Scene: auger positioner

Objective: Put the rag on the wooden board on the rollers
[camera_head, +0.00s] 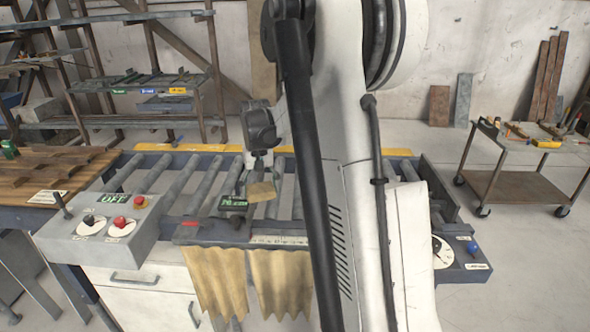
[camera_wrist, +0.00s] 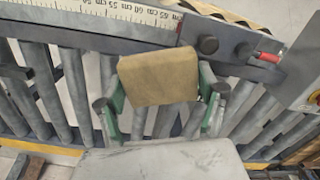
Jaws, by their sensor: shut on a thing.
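My gripper (camera_head: 259,160) points down over the roller bed, left of the middle in the head view. In the wrist view my gripper (camera_wrist: 162,100) has its green fingers on either side of a tan, square, pad-like rag (camera_wrist: 158,76) and is shut on it. The rag also shows below the gripper in the head view (camera_head: 262,191), above the rollers (camera_head: 178,177). Its underside is hidden, and I cannot tell how far it is from the rollers. I cannot make out a wooden board on the rollers; my arm hides the middle of the bed.
A scale rail (camera_wrist: 110,12) runs along the bed's front edge. Two wavy tan cloths (camera_head: 216,283) hang below it. A control box (camera_head: 105,230) stands at the left, beside a table with brown planks (camera_head: 50,172). A cart (camera_head: 525,155) stands at the right.

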